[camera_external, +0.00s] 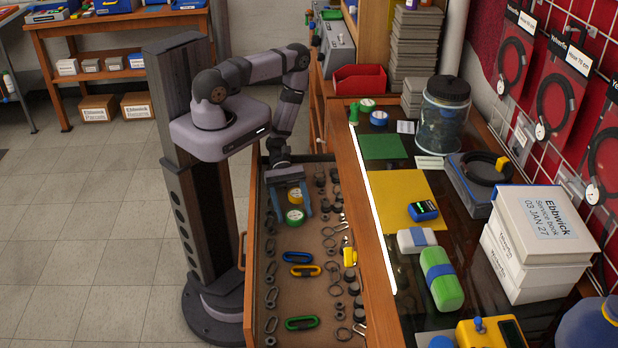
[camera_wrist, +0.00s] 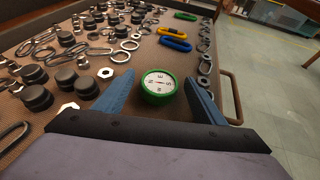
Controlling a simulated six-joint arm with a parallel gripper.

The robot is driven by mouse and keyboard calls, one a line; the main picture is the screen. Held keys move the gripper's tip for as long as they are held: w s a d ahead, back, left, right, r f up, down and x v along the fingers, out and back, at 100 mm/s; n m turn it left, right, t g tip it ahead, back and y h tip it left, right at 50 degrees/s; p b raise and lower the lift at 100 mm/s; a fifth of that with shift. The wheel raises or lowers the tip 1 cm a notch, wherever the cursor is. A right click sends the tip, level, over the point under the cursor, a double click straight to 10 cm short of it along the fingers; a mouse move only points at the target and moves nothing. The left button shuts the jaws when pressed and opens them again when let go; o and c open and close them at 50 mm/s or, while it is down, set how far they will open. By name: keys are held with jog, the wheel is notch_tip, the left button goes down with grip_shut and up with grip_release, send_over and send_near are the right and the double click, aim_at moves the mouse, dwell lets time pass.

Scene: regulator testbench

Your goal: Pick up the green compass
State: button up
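The green compass (camera_external: 295,217), round with a white dial and a green rim, lies face up in the open drawer. In the wrist view the compass (camera_wrist: 158,86) sits between the two blue fingertips, with a gap on each side. My gripper (camera_external: 293,212) reaches down into the drawer with its fingers on either side of the compass. In the wrist view my gripper (camera_wrist: 158,82) is open and empty. The exact height of the fingertips above the drawer floor is hard to tell.
Blue (camera_external: 297,257), yellow (camera_external: 305,271) and green (camera_external: 302,323) carabiners lie towards the drawer front. Dark knobs, nuts and rings crowd the drawer's right side. The bench edge (camera_external: 365,210) runs along the right.

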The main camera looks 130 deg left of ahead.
aim_at(294, 211)
jog(key=c, duration=0.9)
jog(key=shift+r, duration=0.15)
notch_tip(294, 211, up, 18)
jog(key=p, duration=1.5)
